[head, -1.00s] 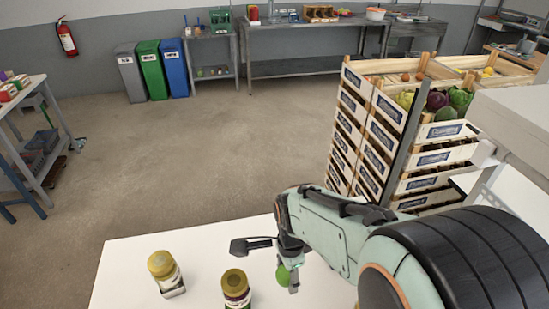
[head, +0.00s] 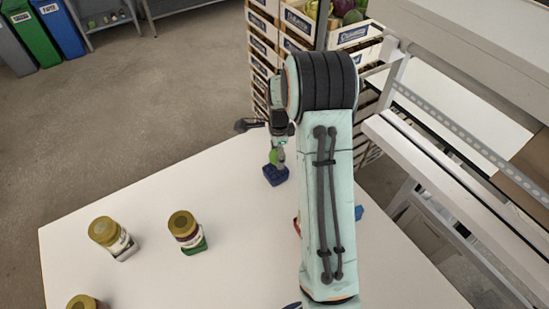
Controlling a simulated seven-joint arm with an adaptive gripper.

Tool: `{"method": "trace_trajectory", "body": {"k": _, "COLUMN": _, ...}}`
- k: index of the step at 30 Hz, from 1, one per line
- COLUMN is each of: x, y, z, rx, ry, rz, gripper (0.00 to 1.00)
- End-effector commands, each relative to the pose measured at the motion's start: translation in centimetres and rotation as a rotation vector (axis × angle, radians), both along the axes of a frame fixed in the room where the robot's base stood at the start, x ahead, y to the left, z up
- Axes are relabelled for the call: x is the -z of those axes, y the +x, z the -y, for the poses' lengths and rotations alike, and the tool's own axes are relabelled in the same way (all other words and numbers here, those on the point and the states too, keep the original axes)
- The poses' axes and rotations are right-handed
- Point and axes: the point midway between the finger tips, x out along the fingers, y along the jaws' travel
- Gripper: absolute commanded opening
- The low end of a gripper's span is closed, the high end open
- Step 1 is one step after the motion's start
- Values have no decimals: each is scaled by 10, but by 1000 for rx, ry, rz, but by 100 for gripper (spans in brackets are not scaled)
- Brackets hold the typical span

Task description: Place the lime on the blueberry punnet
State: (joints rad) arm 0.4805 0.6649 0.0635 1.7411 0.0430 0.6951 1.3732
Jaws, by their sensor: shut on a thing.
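The green lime (head: 273,156) shows small in the head view, at the end of my gripper (head: 277,153). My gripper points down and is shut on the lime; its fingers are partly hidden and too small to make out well. The blueberry punnet (head: 275,176) is a small dark blue box on the far part of the white table. The lime appears just above the punnet in the picture. I cannot tell whether they touch.
Several gold-lidded jars stand at the left of the white table (head: 150,190), among them one jar (head: 187,232) and another (head: 114,240). My arm hides part of the table, where a blue thing (head: 359,212) peeks out. Stacked crates (head: 262,60) stand beyond the table.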

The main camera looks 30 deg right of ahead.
Motion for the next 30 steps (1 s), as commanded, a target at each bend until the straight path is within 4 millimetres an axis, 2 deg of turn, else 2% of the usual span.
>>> {"method": "trace_trajectory", "body": {"k": 7, "x": 23, "y": 15, "z": 7, "rx": -1, "ry": 0, "rz": -1, "gripper": 10}}
{"method": "trace_trajectory", "body": {"k": 12, "x": 46, "y": 14, "z": 6, "rx": -1, "ry": 0, "rz": -1, "gripper": 10}}
{"method": "trace_trajectory", "body": {"k": 24, "x": 52, "y": 14, "z": 6, "rx": -1, "ry": 0, "rz": 0, "gripper": 10}}
{"method": "trace_trajectory", "body": {"k": 25, "x": 52, "y": 14, "z": 6, "rx": -1, "ry": 0, "rz": 0, "gripper": 47}}
{"method": "trace_trajectory", "body": {"k": 27, "x": 52, "y": 14, "z": 6, "rx": -1, "ry": 0, "rz": 1, "gripper": 69}}
{"method": "trace_trajectory", "body": {"k": 30, "x": 52, "y": 14, "z": 6, "rx": 0, "ry": 0, "rz": 1, "gripper": 70}}
